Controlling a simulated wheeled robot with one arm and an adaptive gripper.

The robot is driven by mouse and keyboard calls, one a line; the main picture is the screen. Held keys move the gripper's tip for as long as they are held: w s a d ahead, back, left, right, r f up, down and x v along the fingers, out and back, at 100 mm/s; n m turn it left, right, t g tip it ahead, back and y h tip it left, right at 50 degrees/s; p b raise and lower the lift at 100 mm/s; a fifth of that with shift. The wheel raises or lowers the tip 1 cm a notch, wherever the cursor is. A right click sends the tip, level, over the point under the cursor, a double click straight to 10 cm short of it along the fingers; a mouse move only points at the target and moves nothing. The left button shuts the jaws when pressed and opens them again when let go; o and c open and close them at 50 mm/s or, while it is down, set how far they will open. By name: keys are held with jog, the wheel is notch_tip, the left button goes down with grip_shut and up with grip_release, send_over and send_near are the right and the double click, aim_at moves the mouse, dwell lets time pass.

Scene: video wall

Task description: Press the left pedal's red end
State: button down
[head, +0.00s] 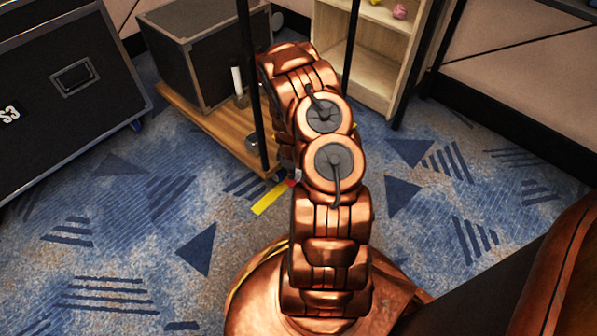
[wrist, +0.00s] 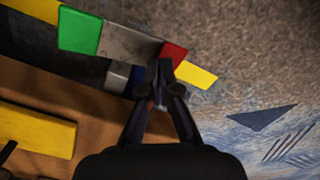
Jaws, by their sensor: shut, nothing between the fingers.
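In the wrist view a grey pedal bar (wrist: 130,45) has a green end (wrist: 79,31) at its left and a red end (wrist: 173,55) at its right. My gripper (wrist: 160,68) is shut and empty, with its tips at the lower edge of the red end. I cannot tell whether the tips touch it. In the head view only a small red patch (head: 291,181) shows beside my arm, which hides the gripper and most of the pedal.
A yellow strip (wrist: 197,76) lies beside the red end, and it also shows in the head view (head: 270,198). A wooden trolley deck (head: 225,135) with dark posts and a black case (head: 205,50) stands close behind. A wooden shelf (head: 365,50) stands beyond. Carpet at right is clear.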

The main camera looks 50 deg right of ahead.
notch_tip(320, 180, up, 7)
jog(key=p, duration=0.3)
jog(key=shift+f+p, duration=0.2)
jog(key=shift+p, duration=0.1)
dwell(0.7)
